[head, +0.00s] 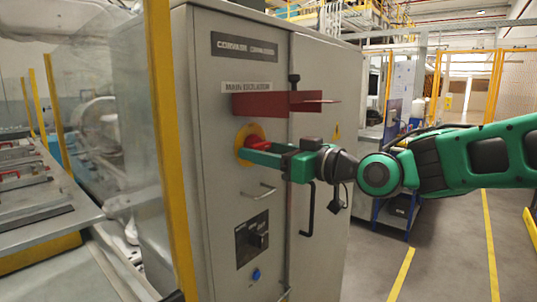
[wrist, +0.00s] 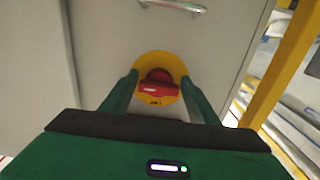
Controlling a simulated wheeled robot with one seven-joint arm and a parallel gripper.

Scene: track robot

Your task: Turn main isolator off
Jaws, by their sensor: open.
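The main isolator is a red rotary knob (wrist: 158,87) on a round yellow plate (wrist: 160,61), set in the front of a grey cabinet. In the head view its yellow plate (head: 243,135) shows below the label "MAIN ISOLATOR" (head: 248,87), and the red knob is partly hidden behind my gripper (head: 245,155). In the wrist view my gripper (wrist: 160,84) is open, with one green finger on each side of the knob. The knob's bar lies roughly across that picture. Whether the fingers touch it, I cannot tell.
A red plate (head: 262,103) sticks out from the cabinet (head: 215,200) just above my gripper. A yellow post (head: 166,130) stands to the left. Open floor (head: 450,255) lies to the right.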

